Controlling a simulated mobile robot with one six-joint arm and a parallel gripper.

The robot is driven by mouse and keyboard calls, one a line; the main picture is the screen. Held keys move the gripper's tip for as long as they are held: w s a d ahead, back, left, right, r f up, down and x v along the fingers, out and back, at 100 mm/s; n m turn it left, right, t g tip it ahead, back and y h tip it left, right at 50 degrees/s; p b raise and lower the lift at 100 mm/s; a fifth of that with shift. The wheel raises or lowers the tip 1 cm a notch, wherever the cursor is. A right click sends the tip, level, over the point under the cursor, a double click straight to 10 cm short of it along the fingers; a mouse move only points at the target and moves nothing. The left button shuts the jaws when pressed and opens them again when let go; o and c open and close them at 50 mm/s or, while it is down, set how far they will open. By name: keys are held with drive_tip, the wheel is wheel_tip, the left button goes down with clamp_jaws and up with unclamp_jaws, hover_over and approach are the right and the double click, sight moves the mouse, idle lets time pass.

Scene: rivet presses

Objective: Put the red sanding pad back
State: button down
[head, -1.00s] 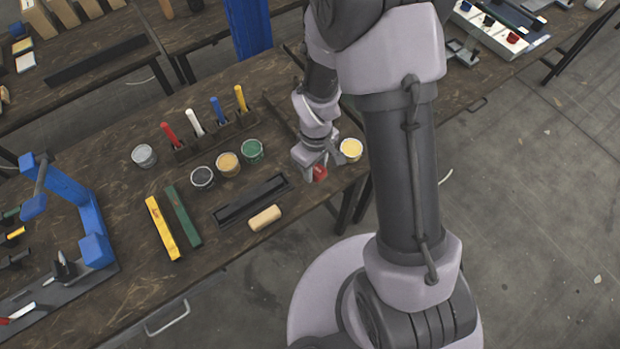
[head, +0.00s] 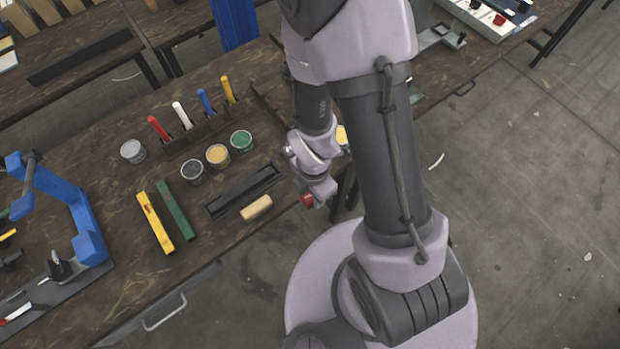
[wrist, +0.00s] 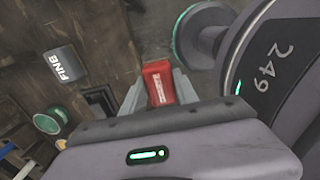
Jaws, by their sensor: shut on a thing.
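The red sanding pad (head: 307,200) is held at the tip of my gripper (head: 311,197), near the front edge of the table at its right end. In the wrist view the red pad (wrist: 158,82) sits between the two grey fingers of my gripper (wrist: 156,92), which are shut on it. A long black tray (head: 213,209) lies on the table to the left of my gripper. A tan block (head: 257,208) lies in front of that tray, apart from it.
Three tins, black (head: 192,172), yellow (head: 217,156) and green (head: 241,141), stand behind the tray. A rack (head: 212,130) with coloured handles stands behind them. A yellow bar (head: 155,223) and a green bar (head: 176,210) lie left. A block lettered FINE (wrist: 62,65) shows in the wrist view.

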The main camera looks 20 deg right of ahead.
drive_tip(key=w, duration=0.3)
drive_tip(key=w+d+b, duration=0.1)
drive_tip(key=w, duration=0.2)
drive_tip(key=w+d+f+b, duration=0.1)
drive_tip(key=w, duration=0.2)
drive_tip(key=shift+w+d, duration=0.15)
drive_tip(key=shift+d, duration=0.1)
wheel_tip(320, 180, down, 4)
drive_tip(key=b, duration=0.2)
drive_tip(key=shift+r+b, duration=0.2)
drive_tip(key=shift+b, duration=0.1)
drive_tip(key=shift+r, duration=0.2)
drive_tip(key=shift+f, duration=0.15)
drive_tip(key=c, duration=0.9)
unclamp_jaws()
drive_tip(key=shift+c, duration=0.2)
